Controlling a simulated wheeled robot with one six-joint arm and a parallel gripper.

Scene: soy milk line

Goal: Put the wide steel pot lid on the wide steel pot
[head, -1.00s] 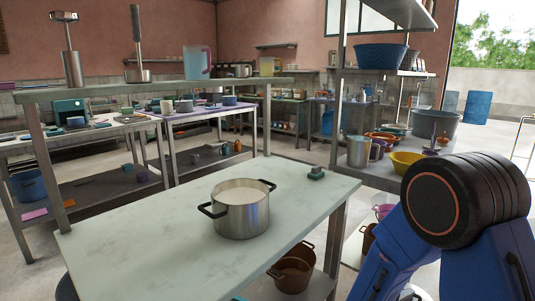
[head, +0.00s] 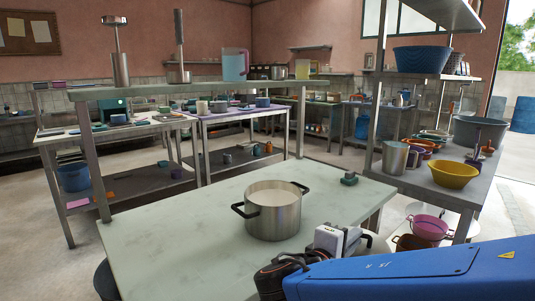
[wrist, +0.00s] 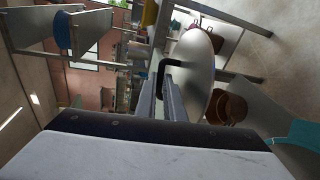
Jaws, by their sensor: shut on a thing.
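The wide steel pot (head: 273,212) stands upright on the pale worktop (head: 170,225), with black side handles and whitish contents; its top is uncovered. My gripper (head: 338,240) is at the worktop's right front, right of the pot and apart from it. In the wrist view my gripper (wrist: 171,92) is shut on the black handle (wrist: 163,75) of the wide steel pot lid (wrist: 199,70). The lid is a round grey disc beside the fingers. In the head view my gripper and arm hide most of it. The pot is not seen in the wrist view.
A small teal-grey object (head: 349,179) lies at the worktop's back right. A raised shelf (head: 190,90) spans its far edge. A shelf unit at right holds a yellow bowl (head: 454,174) and a steel jug (head: 395,158). The worktop left of the pot is clear.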

